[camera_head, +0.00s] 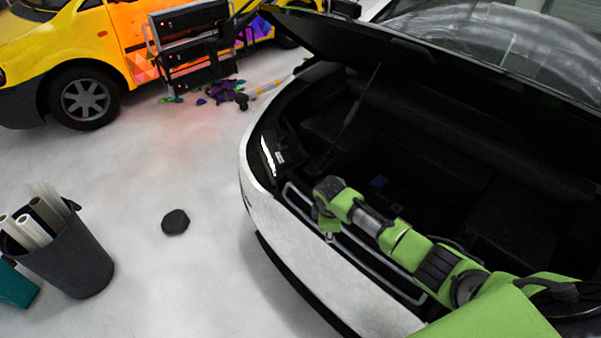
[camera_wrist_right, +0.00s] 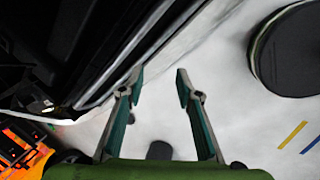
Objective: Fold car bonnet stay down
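The white car's bonnet (camera_head: 390,48) stands raised over the dark engine bay. The bonnet stay (camera_head: 352,110) is a thin rod slanting from the bonnet's underside down to the front left of the bay. My right arm reaches in from the lower right, and its gripper (camera_head: 328,232) points down over the car's front edge, below the stay's lower end and apart from it. In the right wrist view the right gripper (camera_wrist_right: 160,76) is open, with nothing between its fingers. The stay cannot be clearly made out there. My left gripper is not in view.
A metal bar frame (camera_head: 358,248) runs along the bay's front edge, beneath my right arm. A dark bin (camera_head: 75,255) of rolls and a black lump (camera_head: 175,222) are on the floor. A yellow car (camera_head: 55,50) stands behind.

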